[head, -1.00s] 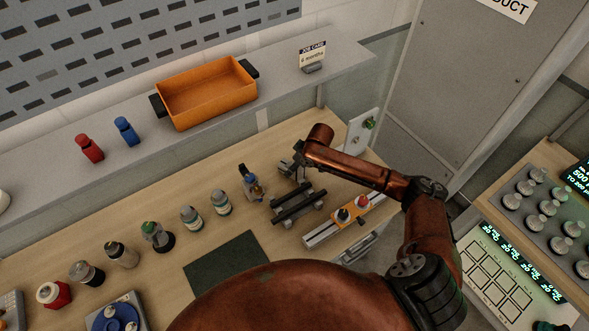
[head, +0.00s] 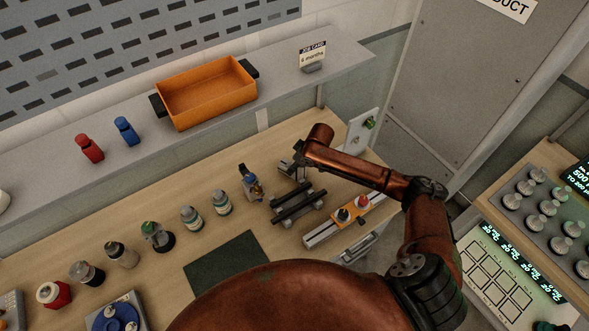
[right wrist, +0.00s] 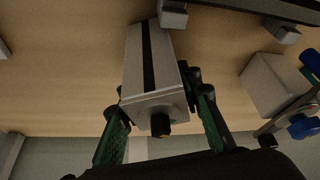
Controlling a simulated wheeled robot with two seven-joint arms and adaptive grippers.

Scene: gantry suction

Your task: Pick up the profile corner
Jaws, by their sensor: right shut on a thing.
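My right gripper (head: 290,168) is over the back of the wooden bench, beside the black rails. In the right wrist view, my right gripper (right wrist: 160,90) has its green-padded fingers on both sides of a grey metal piece, which I take to be the profile corner (right wrist: 168,70). This piece has a dark slot along its top and a black knob on its near end. The gripper is shut on it. In the head view the piece is mostly hidden by the gripper and too small to make out. My left gripper is not in view.
Black rails on grey feet (head: 298,205) lie just in front of the gripper. A blue and dark fixture (head: 250,183) stands to its left. An orange bin (head: 205,93) sits on the shelf. A dark mat (head: 226,262) is clear.

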